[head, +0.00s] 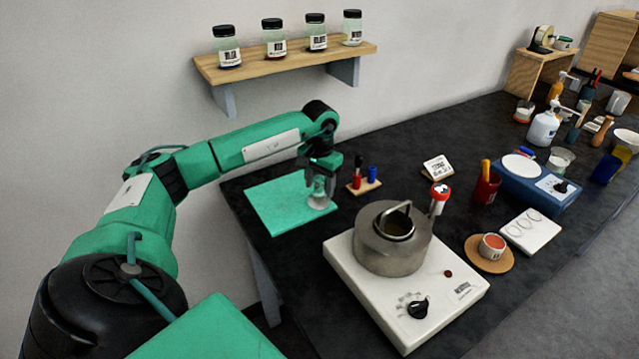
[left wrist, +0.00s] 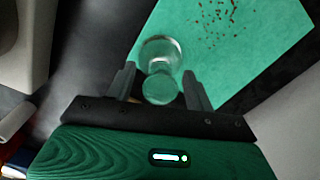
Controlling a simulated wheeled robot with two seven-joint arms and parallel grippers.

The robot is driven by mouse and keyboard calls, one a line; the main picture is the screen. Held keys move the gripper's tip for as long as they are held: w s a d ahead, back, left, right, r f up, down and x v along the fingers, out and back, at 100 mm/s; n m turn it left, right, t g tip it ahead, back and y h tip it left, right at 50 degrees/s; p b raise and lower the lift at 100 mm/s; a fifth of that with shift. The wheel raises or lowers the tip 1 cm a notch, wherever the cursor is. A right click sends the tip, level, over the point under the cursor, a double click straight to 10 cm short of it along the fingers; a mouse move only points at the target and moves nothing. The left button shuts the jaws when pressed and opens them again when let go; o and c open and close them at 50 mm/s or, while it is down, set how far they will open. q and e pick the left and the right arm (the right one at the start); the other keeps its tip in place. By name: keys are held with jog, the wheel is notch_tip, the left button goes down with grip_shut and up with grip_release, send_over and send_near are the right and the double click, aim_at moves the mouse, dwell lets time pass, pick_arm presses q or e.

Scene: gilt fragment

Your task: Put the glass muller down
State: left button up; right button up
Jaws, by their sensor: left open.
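The glass muller (head: 318,196) is a clear glass piece standing on the green mat (head: 270,212) near the mat's right edge. In the left wrist view the muller (left wrist: 161,62) shows a round knob toward me and a wider base beyond it. My left gripper (head: 320,172) is directly above the muller in the head view. In the left wrist view its two fingers (left wrist: 162,90) are open, one on each side of the knob, with gaps visible. Reddish specks (left wrist: 218,18) lie on the green mat. My right gripper is not in view.
A small rack with red and blue vials (head: 364,182) stands just right of the mat. A hotplate (head: 400,300) with a metal pot (head: 392,243) is in front. A wall shelf (head: 290,63) with several jars hangs behind. The mat's left part is clear.

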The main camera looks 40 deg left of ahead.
aim_at(320, 176)
pick_arm(q)
jog(key=shift+r, duration=0.25)
notch_tip(320, 176, up, 4)
jog(key=shift+w+r+b, duration=0.1)
jog(key=shift+b, duration=0.4)
notch_tip(320, 176, up, 7)
jog(key=shift+f+b, duration=0.1)
jog(key=shift+b, duration=0.35)
jog(key=shift+r, duration=0.4)
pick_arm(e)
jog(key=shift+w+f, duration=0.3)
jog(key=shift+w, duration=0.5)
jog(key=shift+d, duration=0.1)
